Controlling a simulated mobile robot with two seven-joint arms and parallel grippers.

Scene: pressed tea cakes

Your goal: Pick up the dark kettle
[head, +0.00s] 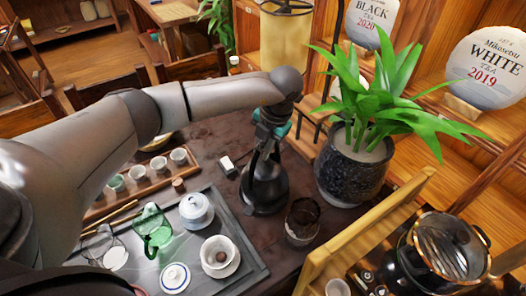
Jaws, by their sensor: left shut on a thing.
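The dark kettle (265,188) stands on the dark table (205,142), or very near its surface; I cannot tell whether its base touches. Its body is black and rounded, with a narrow upper part. My left arm comes in from the left, and my left gripper (268,132) points down onto the kettle's top. It is shut on the kettle's upper part or handle, and the fingers hide the exact grip. My right gripper is not in view.
A potted plant (352,170) stands close right of the kettle, with a dark glass jar (302,218) in front. A tea tray (247,275) with cups, a lidded bowl (196,210) and a green glass pitcher (151,226) lies to the left. A wooden rail (362,232) stands at right.

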